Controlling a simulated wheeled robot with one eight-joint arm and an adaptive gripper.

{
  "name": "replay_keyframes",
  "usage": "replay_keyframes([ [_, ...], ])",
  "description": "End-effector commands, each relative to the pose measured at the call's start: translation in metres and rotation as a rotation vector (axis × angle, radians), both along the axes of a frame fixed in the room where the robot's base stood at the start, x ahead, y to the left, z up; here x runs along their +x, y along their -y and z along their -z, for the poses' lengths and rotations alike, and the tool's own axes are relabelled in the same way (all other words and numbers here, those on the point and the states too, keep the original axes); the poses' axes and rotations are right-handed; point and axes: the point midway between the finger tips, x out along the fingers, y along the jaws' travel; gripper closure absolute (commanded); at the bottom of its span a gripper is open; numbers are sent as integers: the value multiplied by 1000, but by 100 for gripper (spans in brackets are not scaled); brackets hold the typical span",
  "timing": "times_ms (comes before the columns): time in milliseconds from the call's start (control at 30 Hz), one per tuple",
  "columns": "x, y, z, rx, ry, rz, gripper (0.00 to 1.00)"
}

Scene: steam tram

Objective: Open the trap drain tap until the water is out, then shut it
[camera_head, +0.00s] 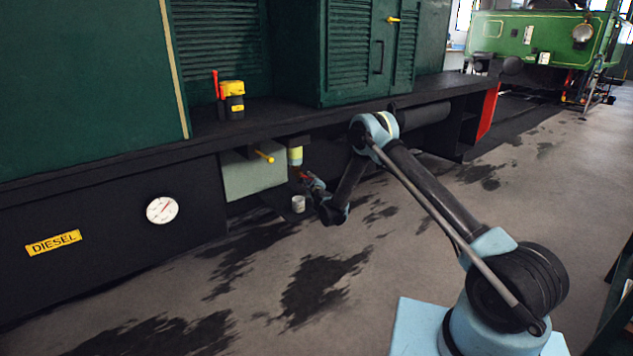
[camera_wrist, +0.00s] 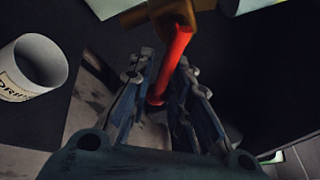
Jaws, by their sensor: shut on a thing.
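The trap (camera_head: 295,156), a small pale bowl with a yellow-green band, hangs under the dark running board. Its drain tap has a red lever (camera_head: 303,176), which shows large in the wrist view (camera_wrist: 174,58), hanging from a brass-coloured body (camera_wrist: 150,13). My gripper (camera_head: 314,183) is just below the trap. In the wrist view its two fingers (camera_wrist: 163,80) lie on either side of the lever, shut on it. A white cup (camera_head: 298,204) with dark lettering stands below the trap, and at left in the wrist view (camera_wrist: 36,62). I see no water stream; the cup's inside is unclear.
A yellow-and-black can (camera_head: 232,96) stands on the running board (camera_head: 280,122). A round gauge (camera_head: 162,210) is at left. The floor (camera_head: 420,270) in front is open, with dark patches.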

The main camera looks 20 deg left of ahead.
Motion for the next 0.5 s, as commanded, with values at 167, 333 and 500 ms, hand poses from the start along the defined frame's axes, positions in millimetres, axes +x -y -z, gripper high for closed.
replay_keyframes([
  [167,0,1,1,4,-7,5,100],
  [333,0,0,1,3,-6,5,100],
  [500,-1,0,1,2,-7,5,71],
])
